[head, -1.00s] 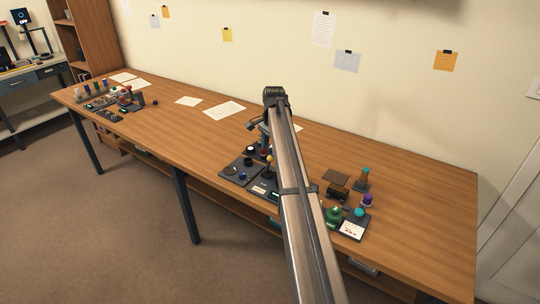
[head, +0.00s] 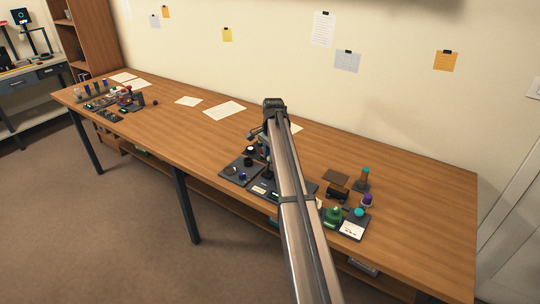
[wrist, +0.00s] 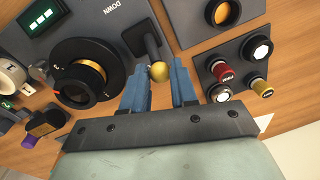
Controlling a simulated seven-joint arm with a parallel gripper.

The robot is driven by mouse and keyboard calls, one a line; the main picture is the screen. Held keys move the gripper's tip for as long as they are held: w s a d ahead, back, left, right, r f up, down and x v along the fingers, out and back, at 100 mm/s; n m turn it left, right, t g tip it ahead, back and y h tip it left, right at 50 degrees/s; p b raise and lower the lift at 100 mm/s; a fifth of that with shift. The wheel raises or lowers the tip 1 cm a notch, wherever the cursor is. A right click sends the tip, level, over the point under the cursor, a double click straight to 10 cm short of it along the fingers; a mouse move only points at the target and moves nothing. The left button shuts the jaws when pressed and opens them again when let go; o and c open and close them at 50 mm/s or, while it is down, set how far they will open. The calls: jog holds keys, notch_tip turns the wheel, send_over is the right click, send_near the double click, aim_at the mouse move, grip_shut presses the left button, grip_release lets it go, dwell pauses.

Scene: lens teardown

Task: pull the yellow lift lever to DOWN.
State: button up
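The yellow lift lever's ball knob (wrist: 158,71) shows in the wrist view, on a dark shaft rising from a grey panel (wrist: 135,42). The word DOWN is printed on this panel, upside down in the picture, near the top edge. My gripper (wrist: 158,66) has two blue fingers, spread apart, one on each side of the knob. A gap shows between the fingers; I cannot tell whether either touches the knob. In the head view my arm covers most of the gripper and the lever.
A black dial with an orange ring (wrist: 85,73) stands left of the lever. Red and yellow knobs on another plate stand to the right. In the head view, a green object (head: 333,216) and a purple-topped one (head: 367,200) stand right of my arm. The wooden bench (head: 420,195) is clear farther right.

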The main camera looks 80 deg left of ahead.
aim_at(267, 166)
grip_shut()
jog(key=shift+d, duration=0.1)
jog(key=shift+s+d+r+t+y, duration=0.15)
jog(key=shift+s+d+t+y, duration=0.35)
jog(key=shift+d+t+y, duration=0.1)
jog(key=shift+s+d+t+y, duration=0.65)
jog(key=shift+t+y, duration=0.25)
jog(key=shift+y, duration=0.1)
jog(key=shift+s+d+f+t+y, duration=0.1)
jog(key=shift+s+d+t+y, duration=0.3)
jog(key=shift+t+y, duration=0.2)
jog(key=shift+s+d+f+t+y, duration=0.1)
jog(key=shift+s+d+t+y, duration=0.25)
jog(key=shift+t+y, duration=0.25)
jog(key=shift+s+d+f+t+y, duration=0.25)
jog(key=shift+s+t+y, duration=0.1)
jog(key=shift+t+y, duration=0.25)
jog(key=shift+s+d+f+t+y, duration=0.2)
jog(key=shift+s+t+y, duration=0.1)
jog(key=shift+t+y, duration=0.3)
